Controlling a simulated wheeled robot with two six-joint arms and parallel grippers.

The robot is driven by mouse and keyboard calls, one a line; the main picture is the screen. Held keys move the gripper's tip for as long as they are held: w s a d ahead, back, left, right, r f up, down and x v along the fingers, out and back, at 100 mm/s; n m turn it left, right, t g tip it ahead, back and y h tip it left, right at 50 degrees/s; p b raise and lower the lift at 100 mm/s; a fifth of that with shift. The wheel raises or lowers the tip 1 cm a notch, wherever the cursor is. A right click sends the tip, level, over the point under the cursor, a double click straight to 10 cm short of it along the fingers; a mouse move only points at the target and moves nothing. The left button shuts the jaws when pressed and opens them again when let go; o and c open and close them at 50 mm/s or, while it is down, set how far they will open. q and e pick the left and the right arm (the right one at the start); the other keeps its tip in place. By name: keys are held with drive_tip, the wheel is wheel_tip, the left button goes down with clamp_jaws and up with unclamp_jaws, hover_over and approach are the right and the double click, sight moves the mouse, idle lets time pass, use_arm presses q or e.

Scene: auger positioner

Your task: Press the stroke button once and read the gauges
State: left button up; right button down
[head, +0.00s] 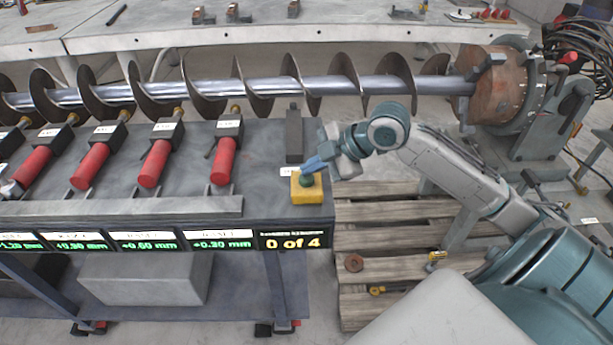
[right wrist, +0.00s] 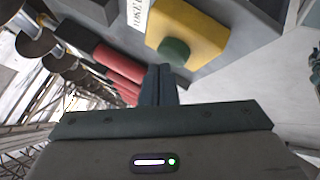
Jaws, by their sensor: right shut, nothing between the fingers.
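The stroke button is a dark green round cap (head: 306,180) on a yellow box (head: 308,192) at the bench's right front corner. The cap (right wrist: 173,51) and yellow box (right wrist: 190,34) also show in the right wrist view. My right gripper (head: 313,165) is shut and empty, its blue-grey tips close above the cap; I cannot tell whether they touch it. Its fingers (right wrist: 158,84) show together in the wrist view.
A counter display (head: 292,242) reads "0 of 4". Several red-handled devices (head: 155,163) stand on the bench below a long auger (head: 300,87). A dark block (head: 294,136) lies behind the button. A wooden pallet (head: 385,215) is on the floor at right.

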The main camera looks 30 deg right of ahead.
sight(312, 178)
drive_tip(key=shift+f, duration=0.5)
idle(0.3)
drive_tip(key=shift+r, duration=0.1)
drive_tip(key=shift+r+p, duration=0.65)
drive_tip(key=shift+r, duration=0.15)
wheel_tip(312, 178, up, 5)
drive_tip(key=p, duration=0.4)
drive_tip(key=shift+r+p, duration=0.1)
drive_tip(key=shift+p, duration=0.2)
idle(0.4)
